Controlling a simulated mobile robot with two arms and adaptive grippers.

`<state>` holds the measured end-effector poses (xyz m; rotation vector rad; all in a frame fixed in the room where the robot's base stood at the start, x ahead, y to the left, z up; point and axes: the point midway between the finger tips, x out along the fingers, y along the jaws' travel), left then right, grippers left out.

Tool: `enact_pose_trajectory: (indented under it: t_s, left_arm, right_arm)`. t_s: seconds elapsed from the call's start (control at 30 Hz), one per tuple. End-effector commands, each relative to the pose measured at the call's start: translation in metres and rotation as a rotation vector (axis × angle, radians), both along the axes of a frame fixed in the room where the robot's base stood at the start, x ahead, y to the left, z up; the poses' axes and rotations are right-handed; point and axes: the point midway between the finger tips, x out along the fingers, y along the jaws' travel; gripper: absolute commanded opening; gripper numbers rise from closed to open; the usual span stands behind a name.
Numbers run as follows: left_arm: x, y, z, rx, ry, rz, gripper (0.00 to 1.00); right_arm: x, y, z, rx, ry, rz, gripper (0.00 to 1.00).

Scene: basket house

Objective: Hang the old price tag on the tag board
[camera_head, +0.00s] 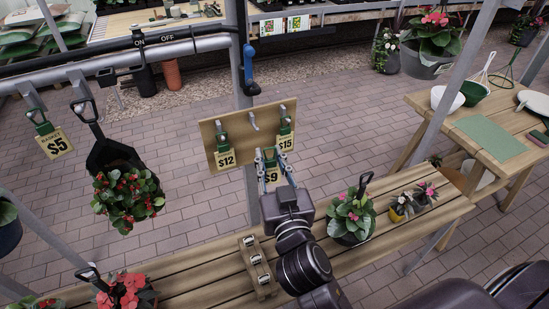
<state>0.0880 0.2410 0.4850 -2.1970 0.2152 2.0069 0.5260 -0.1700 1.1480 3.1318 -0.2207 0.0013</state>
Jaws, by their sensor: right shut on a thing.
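The wooden tag board (240,137) hangs near the middle of the view. A $12 tag (225,158) hangs at its left and a $15 tag (286,143) at its right. A bare hook (253,121) shows between them. My right gripper (270,161) is in front of the board's lower edge, shut on a $9 tag (271,177). The fingers partly cover this tag, and I cannot tell whether it touches the board. A $5 tag (55,145) hangs from the rail at the far left. My left gripper is not in view.
A black hanging basket with red flowers (127,196) hangs left of the board. Below my right arm is a slatted wooden bench (210,284) with a small wooden block rack (257,267) and potted plants (351,215).

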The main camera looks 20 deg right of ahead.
Motion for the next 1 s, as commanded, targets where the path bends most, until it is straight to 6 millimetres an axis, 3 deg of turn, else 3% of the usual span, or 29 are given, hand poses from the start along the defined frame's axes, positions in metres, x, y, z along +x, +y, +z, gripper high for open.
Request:
enact_pose_trajectory:
  t_s: [0.6, 1.0]
  left_arm:
    - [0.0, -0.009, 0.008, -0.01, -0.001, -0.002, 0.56]
    - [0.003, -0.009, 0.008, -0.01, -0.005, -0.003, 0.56]
  right_arm:
    - [0.059, 0.001, -0.002, -0.001, -0.002, 0.0, 0.08]
    - [0.068, 0.001, -0.003, 0.0, 0.0, -0.001, 0.08]
